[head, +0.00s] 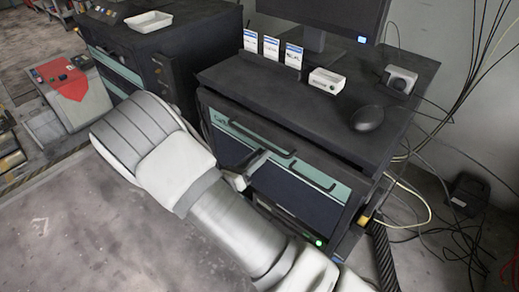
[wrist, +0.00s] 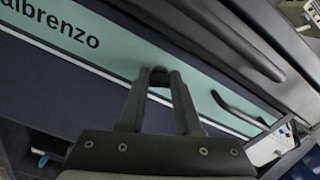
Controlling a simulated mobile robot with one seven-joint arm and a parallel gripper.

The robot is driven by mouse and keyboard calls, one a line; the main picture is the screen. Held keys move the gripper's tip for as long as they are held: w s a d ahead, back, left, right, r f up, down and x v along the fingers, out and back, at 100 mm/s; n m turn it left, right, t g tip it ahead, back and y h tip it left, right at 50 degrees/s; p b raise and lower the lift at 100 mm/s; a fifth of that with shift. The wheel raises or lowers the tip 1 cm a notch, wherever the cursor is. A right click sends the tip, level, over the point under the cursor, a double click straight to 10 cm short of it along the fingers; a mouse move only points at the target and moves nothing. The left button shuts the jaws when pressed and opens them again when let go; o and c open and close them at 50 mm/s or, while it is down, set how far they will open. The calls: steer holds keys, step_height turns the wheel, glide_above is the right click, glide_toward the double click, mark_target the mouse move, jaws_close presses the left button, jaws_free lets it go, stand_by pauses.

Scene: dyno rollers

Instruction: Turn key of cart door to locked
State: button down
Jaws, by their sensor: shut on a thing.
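The dark cart (head: 290,190) stands right of centre in the head view, with a teal strip across the top of its door. The door's teal strip (wrist: 110,40) fills much of the wrist view, with lettering at upper left. My gripper (head: 264,155) reaches to this strip from the left. In the wrist view my gripper (wrist: 159,74) has its two fingertips close together against the strip, shut on a small dark thing that appears to be the key. The key is almost wholly hidden between the tips, so its angle cannot be told.
A dark handle (wrist: 238,108) lies right of my fingers on the door. The cart top (head: 335,108) overhangs the door and carries a monitor (head: 330,18), small cards, a white box (head: 326,80) and a black mouse (head: 367,118). Cables hang at the right.

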steer(key=n+p, duration=0.4)
steer(key=n, duration=0.2)
steer(key=shift+w+a+f+n+p, duration=0.1)
steer(key=shift+n+p, duration=0.5)
steer(key=shift+n, duration=1.1)
steer(key=shift+f+n+p, duration=0.1)
steer(key=shift+n+p, duration=0.5)
steer(key=shift+n, duration=1.1)
steer(key=c, duration=0.6)
jaws_free()
steer(key=b+v, duration=0.3)
steer(key=v, duration=1.4)
